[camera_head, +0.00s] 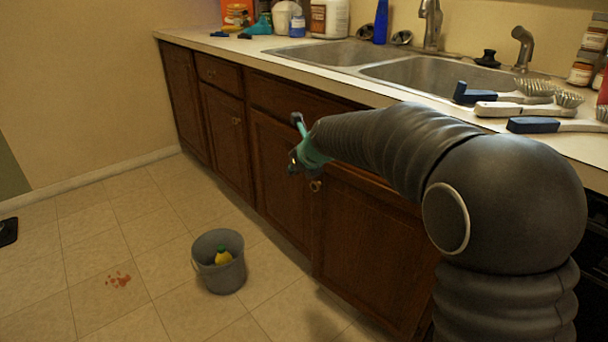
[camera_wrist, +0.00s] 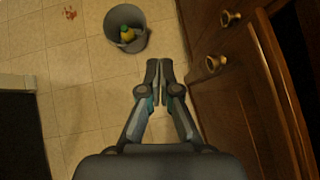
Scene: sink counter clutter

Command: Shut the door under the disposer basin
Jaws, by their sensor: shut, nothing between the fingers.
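The sink has a left basin (camera_head: 318,53) and a right basin (camera_head: 425,75); no disposer shows, so I cannot tell which basin has it. Below are brown wooden cabinet doors: a left door (camera_head: 278,180) and a right door (camera_head: 365,250) with a round knob (camera_head: 316,186). The right door's lower left edge seems to stand slightly proud of the left door. Two brass knobs, a farther one (camera_wrist: 230,18) and a nearer one (camera_wrist: 213,63), show in the wrist view. My gripper (camera_head: 294,160) is shut and empty in front of the doors; its fingertips (camera_wrist: 161,70) are left of the knobs.
A grey bucket (camera_head: 220,264) holding a yellow item stands on the tiled floor, also in the wrist view (camera_wrist: 126,28). A red stain (camera_head: 118,280) lies left of it. Brushes (camera_head: 515,97) lie on the counter. My arm hides part of the cabinet front. Floor at left is mostly clear.

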